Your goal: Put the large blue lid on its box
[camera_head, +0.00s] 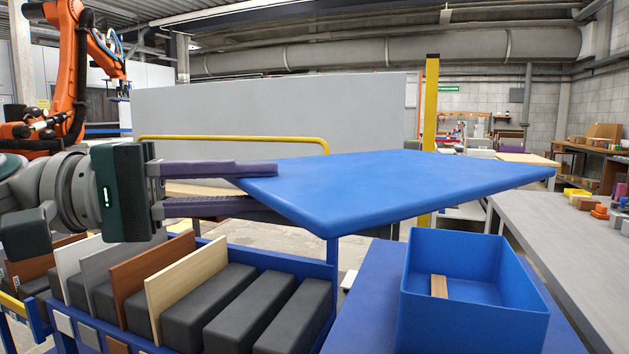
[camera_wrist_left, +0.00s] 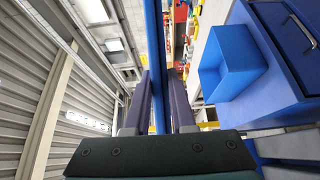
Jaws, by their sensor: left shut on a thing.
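The large blue lid (camera_head: 400,182) is a flat blue board held up in the air, roughly level, in the head view. My left gripper (camera_head: 262,190) is shut on its left edge, one finger above and one below. The lid shows edge-on between the fingers (camera_wrist_left: 162,105) in the left wrist view as a blue strip (camera_wrist_left: 153,40). The open blue box (camera_head: 470,285) stands on a blue surface at the lower right, below and apart from the lid. A small light wooden block (camera_head: 439,286) is inside it. The box also shows in the left wrist view (camera_wrist_left: 232,62). My right gripper is not in view.
A blue rack (camera_head: 180,345) with dark padded blocks and several upright boards (camera_head: 190,275) stands at lower left, under my left arm. A grey table (camera_head: 570,235) is at right. A yellow post (camera_head: 430,100) and yellow rail (camera_head: 235,139) stand behind the lid.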

